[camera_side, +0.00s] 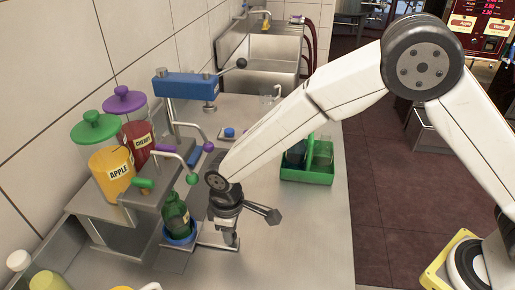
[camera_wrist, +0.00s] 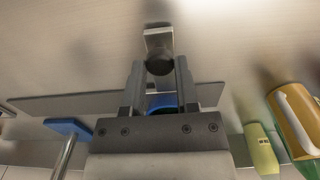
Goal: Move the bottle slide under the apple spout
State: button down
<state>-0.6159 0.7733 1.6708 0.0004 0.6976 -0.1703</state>
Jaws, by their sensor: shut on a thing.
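A green bottle (camera_side: 176,214) stands upright in a blue holder (camera_side: 181,238) on the metal bottle slide, in front of the apple side of the dispenser. The apple spout, with a green collar (camera_side: 142,183) and a green ball (camera_side: 192,179), reaches out just above the bottle. I cannot tell whether they line up. My gripper (camera_side: 229,234) is low beside the holder, to its right. In the wrist view my gripper (camera_wrist: 160,66) is shut on a dark round slide knob (camera_wrist: 158,63) with a metal bracket (camera_wrist: 158,38). The blue holder (camera_wrist: 162,101) shows partly between the fingers.
The apple jar (camera_side: 110,172) and cherry jar (camera_side: 137,138) stand behind on a metal stand. The cherry spout's purple ball (camera_side: 208,147) is farther back. A green crate (camera_side: 306,174) sits at right. A yellow container (camera_wrist: 294,122) is near the wrist view's right edge.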

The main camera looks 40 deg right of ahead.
jog(key=shift+s+a, duration=0.3)
dwell(0.5)
jog(key=shift+c, duration=1.4)
grip_release()
jog(key=shift+r, duration=0.15)
jog(key=shift+r, duration=3.8)
